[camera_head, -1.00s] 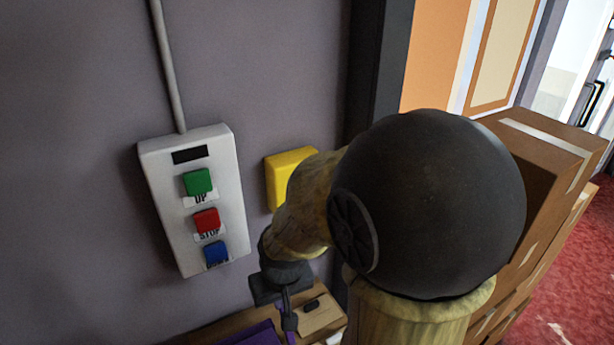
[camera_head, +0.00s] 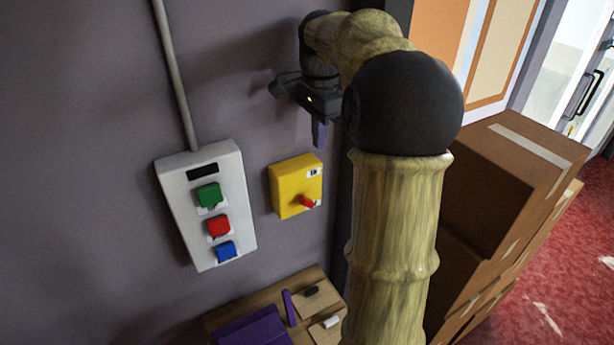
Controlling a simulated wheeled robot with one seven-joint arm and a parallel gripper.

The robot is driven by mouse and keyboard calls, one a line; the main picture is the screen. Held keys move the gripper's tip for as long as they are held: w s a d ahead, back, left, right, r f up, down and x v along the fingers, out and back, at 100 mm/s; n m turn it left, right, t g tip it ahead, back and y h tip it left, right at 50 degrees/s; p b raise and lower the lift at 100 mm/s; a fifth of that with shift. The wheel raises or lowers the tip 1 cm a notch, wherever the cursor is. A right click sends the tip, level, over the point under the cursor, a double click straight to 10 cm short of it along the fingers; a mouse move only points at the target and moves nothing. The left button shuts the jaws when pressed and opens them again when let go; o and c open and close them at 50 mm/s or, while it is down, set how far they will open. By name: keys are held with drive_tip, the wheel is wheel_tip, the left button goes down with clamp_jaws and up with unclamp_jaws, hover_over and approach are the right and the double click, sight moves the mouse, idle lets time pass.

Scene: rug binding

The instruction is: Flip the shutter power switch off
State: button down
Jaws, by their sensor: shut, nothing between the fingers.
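The yellow switch box (camera_head: 285,190) is on the grey wall, right of the white control panel. Its red handle (camera_head: 308,202) is at the lower right of its face and looks tilted; a small label (camera_head: 314,172) above it is too small to read. My gripper (camera_head: 319,137) points down above the box, with its purple fingers shut and empty. A gap shows between the fingertips and the box in the picture; their depth from the wall is hard to tell.
The white panel (camera_head: 175,185) carries green, red and blue buttons, with a grey conduit (camera_head: 176,80) above. A wooden surface (camera_head: 310,275) below holds a purple item (camera_head: 250,328) and small pieces. Stacked cardboard boxes (camera_head: 510,185) stand at the right.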

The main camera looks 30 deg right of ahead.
idle(0.3)
drive_tip(key=p, duration=0.2)
approach(297, 190)
drive_tip(key=d+f, duration=0.1)
drive_tip(key=s+d+f, duration=0.1)
drive_tip(key=d+f, duration=0.1)
drive_tip(key=s+d+f, duration=0.1)
drive_tip(key=f, duration=0.1)
drive_tip(key=shift+d, duration=0.2)
drive_tip(key=shift+w+a+f+p, duration=0.1)
drive_tip(key=shift+a+f+p, duration=0.65)
drive_tip(key=shift+a+f, duration=0.6)
drive_tip(key=shift+a+f+b, duration=0.15)
drive_tip(key=shift+a+b, duration=0.3)
drive_tip(key=shift+a, duration=0.25)
drive_tip(key=shift+a+f+b, duration=0.1)
drive_tip(key=shift+a+b, duration=0.35)
drive_tip(key=shift+a, duration=0.2)
idle(0.7)
idle(0.4)
